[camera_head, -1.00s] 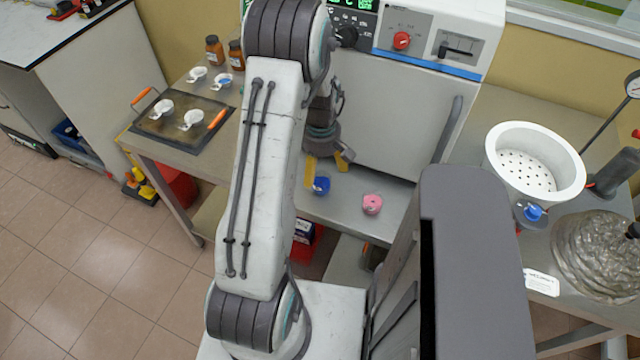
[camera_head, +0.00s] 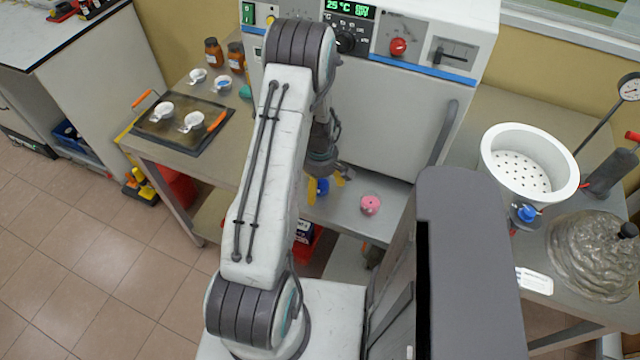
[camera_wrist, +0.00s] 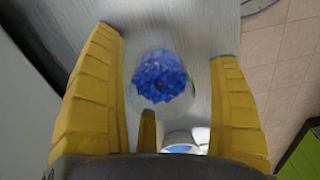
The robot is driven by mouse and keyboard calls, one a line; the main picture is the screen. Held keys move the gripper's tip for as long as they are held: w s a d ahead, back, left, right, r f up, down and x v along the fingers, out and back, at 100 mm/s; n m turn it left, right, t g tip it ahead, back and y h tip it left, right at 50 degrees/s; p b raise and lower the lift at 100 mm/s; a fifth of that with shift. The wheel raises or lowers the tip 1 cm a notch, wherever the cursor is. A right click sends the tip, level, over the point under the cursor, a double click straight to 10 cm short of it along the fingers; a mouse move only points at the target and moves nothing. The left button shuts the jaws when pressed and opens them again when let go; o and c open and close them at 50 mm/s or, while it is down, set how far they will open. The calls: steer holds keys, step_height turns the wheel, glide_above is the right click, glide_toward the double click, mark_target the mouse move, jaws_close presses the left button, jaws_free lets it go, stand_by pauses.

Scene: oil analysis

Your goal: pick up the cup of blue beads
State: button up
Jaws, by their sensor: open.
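The cup of blue beads (camera_wrist: 160,78) stands on the metal table between the two yellow fingers of my gripper (camera_wrist: 170,90) in the wrist view. The fingers are apart, with a gap on each side of the cup. In the head view, the blue cup (camera_head: 322,186) shows partly, just below my gripper (camera_head: 325,182), in front of the white oven. A white cup-like thing (camera_wrist: 180,142) with some blue shows near the gripper base in the wrist view; it is partly cut off.
A pink cup (camera_head: 370,205) stands right of the blue one on the same shelf. The white oven (camera_head: 390,120) rises close behind. A dark tray (camera_head: 160,138) with white cups is at left. A white perforated pot (camera_head: 520,185) stands at right.

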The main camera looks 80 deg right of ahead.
steer(key=shift+f, duration=0.3)
steer(key=shift+c, duration=0.2)
steer(key=c, duration=1.3)
steer(key=shift+r, duration=0.15)
steer(key=shift+c, duration=0.2)
